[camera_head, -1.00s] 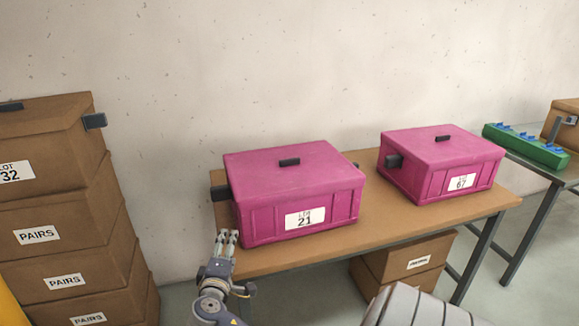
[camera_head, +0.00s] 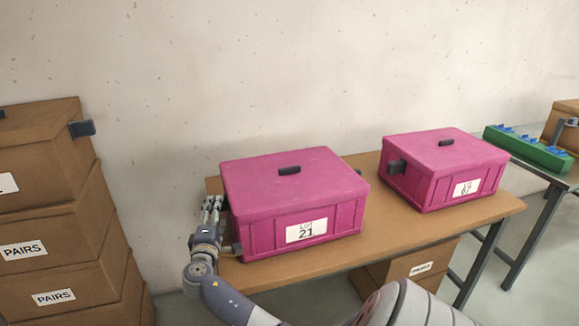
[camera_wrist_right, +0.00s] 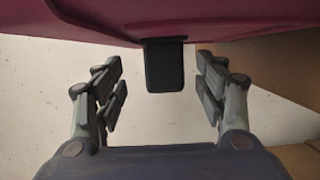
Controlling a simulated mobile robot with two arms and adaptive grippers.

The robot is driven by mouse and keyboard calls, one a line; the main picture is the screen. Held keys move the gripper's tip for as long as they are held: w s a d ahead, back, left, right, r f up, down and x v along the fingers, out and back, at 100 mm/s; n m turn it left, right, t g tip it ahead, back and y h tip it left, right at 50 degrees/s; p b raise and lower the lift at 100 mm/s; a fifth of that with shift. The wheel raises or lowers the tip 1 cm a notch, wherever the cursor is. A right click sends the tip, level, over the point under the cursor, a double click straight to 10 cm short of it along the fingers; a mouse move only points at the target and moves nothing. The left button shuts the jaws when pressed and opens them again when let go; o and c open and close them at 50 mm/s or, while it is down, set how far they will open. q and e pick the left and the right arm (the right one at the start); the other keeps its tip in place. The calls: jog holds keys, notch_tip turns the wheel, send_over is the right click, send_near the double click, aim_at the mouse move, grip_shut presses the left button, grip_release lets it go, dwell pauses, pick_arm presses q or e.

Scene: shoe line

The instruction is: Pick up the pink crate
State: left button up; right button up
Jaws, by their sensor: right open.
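A pink crate labelled 21 (camera_head: 265,195) sits on the brown table (camera_head: 375,222), with a dark handle (camera_head: 290,170) on its lid. A second pink crate labelled 67 (camera_head: 430,180) stands to its right on the same table. My right gripper (camera_head: 212,208) is upright beside the left side of crate 21, its fingers open. In the right wrist view, a dark side handle (camera_wrist_right: 164,66) of a pink crate (camera_wrist_right: 230,18) lies between the spread fingers (camera_wrist_right: 160,90), with gaps on both sides. In the head view the gripper mostly hides that side handle. My left gripper is not in view.
Brown boxes labelled PAIRS (camera_head: 60,240) are stacked at the left. Another brown box (camera_head: 415,268) is under the table. A green tray with blue items (camera_head: 527,150) is on a further table at the right. A plain wall (camera_head: 280,70) stands behind.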

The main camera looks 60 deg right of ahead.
jog(key=x, duration=0.4)
jog(key=shift+w+f, duration=0.3)
jog(key=shift+w, duration=0.15)
jog(key=c, duration=0.4)
grip_shut()
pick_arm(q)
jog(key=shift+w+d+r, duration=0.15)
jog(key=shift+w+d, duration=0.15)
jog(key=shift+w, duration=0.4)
pick_arm(e)
jog(key=shift+r, duration=0.2)
